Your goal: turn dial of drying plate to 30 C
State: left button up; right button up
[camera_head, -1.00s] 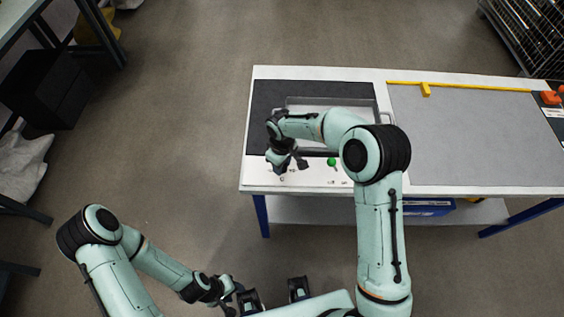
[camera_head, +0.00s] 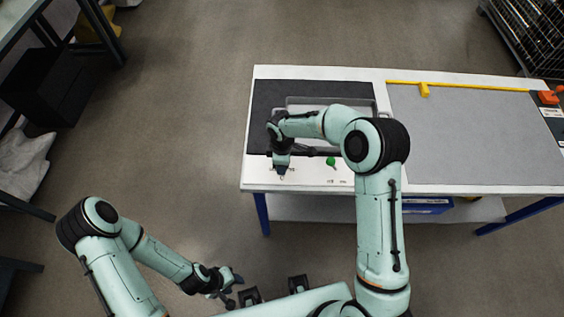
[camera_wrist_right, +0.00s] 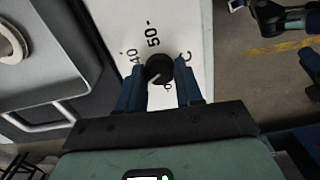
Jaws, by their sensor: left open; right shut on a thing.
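The black round dial (camera_wrist_right: 159,69) sits on the white front panel (camera_wrist_right: 170,25) of the drying plate. The printed marks 40, 50 and C show around it. A short pale line shows on the dial's lower left; I cannot tell its exact setting. My right gripper (camera_wrist_right: 157,88) is shut on the dial, with one dark blue finger on each side. In the head view my right gripper (camera_head: 281,174) is over the front left of the table, and the dial is hidden. My left gripper (camera_head: 234,283) is open and empty, low in front of the table.
A grey metal tray (camera_head: 300,102) lies on the dark plate behind my right arm. A green knob (camera_head: 331,161) is on the same panel, right of my right gripper. A yellow bar (camera_head: 460,87) runs along the back of the grey mat (camera_head: 470,140). The mat is clear.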

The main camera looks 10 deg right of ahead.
dwell(0.3)
jog(key=o, duration=1)
jog(key=shift+o, duration=0.2)
notch_tip(320, 180, up, 14)
jog(key=shift+f+p, duration=0.25)
jog(key=shift+p, duration=0.1)
